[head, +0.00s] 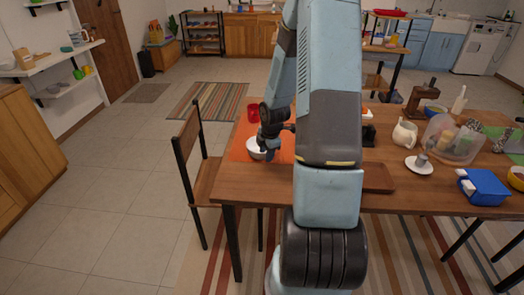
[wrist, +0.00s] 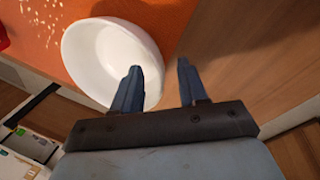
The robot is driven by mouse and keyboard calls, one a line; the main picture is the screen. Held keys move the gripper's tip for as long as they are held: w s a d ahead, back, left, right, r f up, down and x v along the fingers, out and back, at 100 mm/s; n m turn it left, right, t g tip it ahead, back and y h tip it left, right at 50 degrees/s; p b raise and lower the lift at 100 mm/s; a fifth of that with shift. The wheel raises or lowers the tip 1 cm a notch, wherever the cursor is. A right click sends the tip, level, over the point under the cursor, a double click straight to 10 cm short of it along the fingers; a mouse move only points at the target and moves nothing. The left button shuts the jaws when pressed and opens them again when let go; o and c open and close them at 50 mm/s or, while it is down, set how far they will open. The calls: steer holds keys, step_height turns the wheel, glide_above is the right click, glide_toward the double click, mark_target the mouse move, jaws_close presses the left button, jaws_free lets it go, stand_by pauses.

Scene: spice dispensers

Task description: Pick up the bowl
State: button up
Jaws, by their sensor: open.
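The white bowl (head: 254,152) sits upright on an orange mat near the left end of the wooden table. It also shows large in the wrist view (wrist: 98,52), and it looks empty. My gripper (head: 268,156) is at the bowl's right side, pointing down, and partly covers it in the head view. In the wrist view my gripper (wrist: 158,80) is open with nothing held. One finger overlaps the bowl's inside and the other is outside it, with the near right rim between them in the picture. I cannot tell whether the fingers touch the bowl.
The orange mat (wrist: 165,14) lies under the bowl. A red cup (head: 253,113) stands behind the bowl. A wooden chair (head: 192,150) is close to the table's left end. A brown tray (head: 377,177), a white jug (head: 404,134) and a blue container (head: 484,187) are farther right.

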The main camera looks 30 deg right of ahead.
steer(key=shift+w+f, duration=0.15)
steer(key=shift+f, duration=0.5)
jaws_close()
